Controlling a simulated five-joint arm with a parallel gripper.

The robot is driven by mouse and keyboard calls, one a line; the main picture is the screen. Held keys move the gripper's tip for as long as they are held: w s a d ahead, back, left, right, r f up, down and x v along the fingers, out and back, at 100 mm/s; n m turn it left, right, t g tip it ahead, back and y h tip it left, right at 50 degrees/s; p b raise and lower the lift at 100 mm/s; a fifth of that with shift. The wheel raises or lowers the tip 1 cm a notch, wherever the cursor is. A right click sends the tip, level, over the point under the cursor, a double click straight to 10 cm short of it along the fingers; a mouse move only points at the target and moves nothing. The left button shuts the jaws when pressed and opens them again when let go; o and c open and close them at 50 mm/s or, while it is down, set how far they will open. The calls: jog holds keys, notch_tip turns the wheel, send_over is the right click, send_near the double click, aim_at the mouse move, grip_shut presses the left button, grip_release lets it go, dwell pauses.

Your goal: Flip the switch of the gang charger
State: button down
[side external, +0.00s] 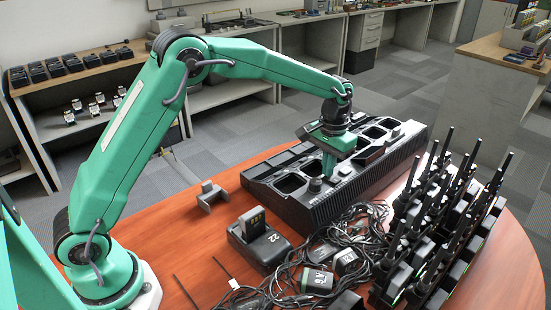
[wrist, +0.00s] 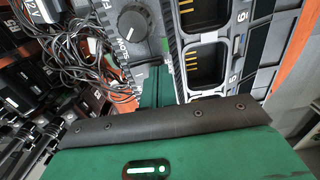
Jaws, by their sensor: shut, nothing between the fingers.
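The gang charger (side external: 322,208) is a long black unit with a row of pockets, lying on the wooden table. My gripper (side external: 328,172) is shut and empty, pointing down at the charger's control panel, close beside a round knob (side external: 315,185). The fingertips are at the panel just below the knob. I cannot make out the switch or its position, nor whether the tips touch the panel.
Tangled black cables (side external: 350,240) lie in front of the charger. A rack of handheld radios (side external: 440,225) stands at right. A small charger with a battery (side external: 258,240) and a grey bracket (side external: 211,196) sit at left. Clear table lies around the bracket.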

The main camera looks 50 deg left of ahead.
jog(key=shift+r, duration=3.55)
jog(key=s+a+r+t, duration=0.1)
jog(key=s+a+r, duration=0.2)
jog(key=s+r, duration=0.3)
jog(key=s+a+r+t, duration=0.2)
jog(key=s+r, duration=0.2)
jog(key=s, duration=0.5)
jog(key=s+a+f+t, duration=0.1)
jog(key=s+f, duration=0.1)
jog(key=s, duration=0.6)
jog(key=s+a+f+t, duration=0.1)
jog(key=s+a+f, duration=0.1)
jog(key=s, duration=0.6)
jog(key=shift+s+a+f+t, duration=0.15)
jog(key=shift+a+t, duration=0.05)
jog(key=shift+t, duration=0.1)
